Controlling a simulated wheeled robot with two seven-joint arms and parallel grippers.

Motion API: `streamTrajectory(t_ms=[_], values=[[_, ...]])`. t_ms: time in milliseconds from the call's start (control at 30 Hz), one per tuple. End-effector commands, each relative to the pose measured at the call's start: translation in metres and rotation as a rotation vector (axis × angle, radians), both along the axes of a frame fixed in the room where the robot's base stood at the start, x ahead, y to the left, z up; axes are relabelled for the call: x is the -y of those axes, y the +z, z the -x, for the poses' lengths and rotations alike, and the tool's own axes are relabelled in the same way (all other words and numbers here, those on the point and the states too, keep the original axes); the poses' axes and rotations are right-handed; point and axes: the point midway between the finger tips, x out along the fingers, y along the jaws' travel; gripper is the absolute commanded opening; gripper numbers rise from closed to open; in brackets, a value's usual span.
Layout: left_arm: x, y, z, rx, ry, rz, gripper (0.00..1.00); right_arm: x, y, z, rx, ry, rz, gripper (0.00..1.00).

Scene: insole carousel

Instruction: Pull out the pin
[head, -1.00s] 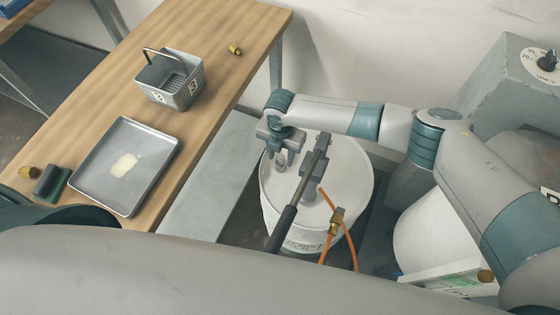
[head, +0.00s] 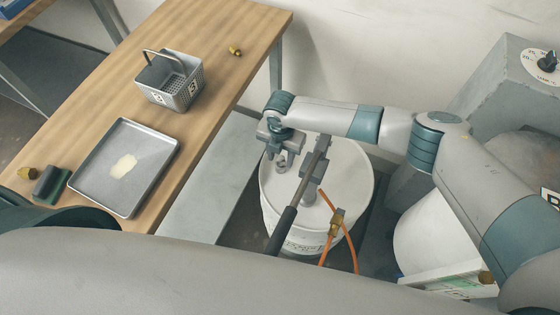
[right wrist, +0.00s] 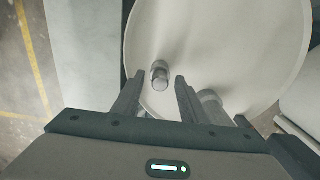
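A short upright metal peg (right wrist: 160,75), which looks like the pin, stands on the pale lid of the white drum (head: 350,170). In the head view the peg (head: 281,164) shows just below my right gripper (head: 274,150). In the right wrist view my right gripper (right wrist: 160,80) has its two fingers spread with a gap between them. The peg is seen in line with that gap, near the fingertips; I cannot tell whether it is between them in depth. Nothing is visibly held. My left gripper is out of view.
A lever with a dark handle (head: 282,230) crosses the drum beside my right gripper. An orange hose (head: 349,240) with a brass fitting hangs at the front. A wooden table (head: 215,45) holds a basket (head: 188,95) and a metal tray (head: 90,180). A grey cabinet (head: 510,85) stands right.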

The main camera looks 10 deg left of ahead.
Motion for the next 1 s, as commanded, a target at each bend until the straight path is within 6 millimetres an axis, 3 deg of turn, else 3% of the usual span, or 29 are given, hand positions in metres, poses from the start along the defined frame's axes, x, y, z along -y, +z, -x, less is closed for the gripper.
streamTrajectory(t_ms=[400,433,600,1000], values=[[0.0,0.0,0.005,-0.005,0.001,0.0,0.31,0.0,0.0,0.0,0.0,0.0,0.001,0.39],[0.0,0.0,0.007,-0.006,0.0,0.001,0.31,0.0,0.0,0.0,0.0,0.0,0.001,0.37],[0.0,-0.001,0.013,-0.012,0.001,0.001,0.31,0.0,0.0,0.0,0.0,0.0,0.001,0.0],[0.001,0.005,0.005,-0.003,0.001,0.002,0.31,0.0,0.006,0.0,0.0,0.0,0.001,0.0]])
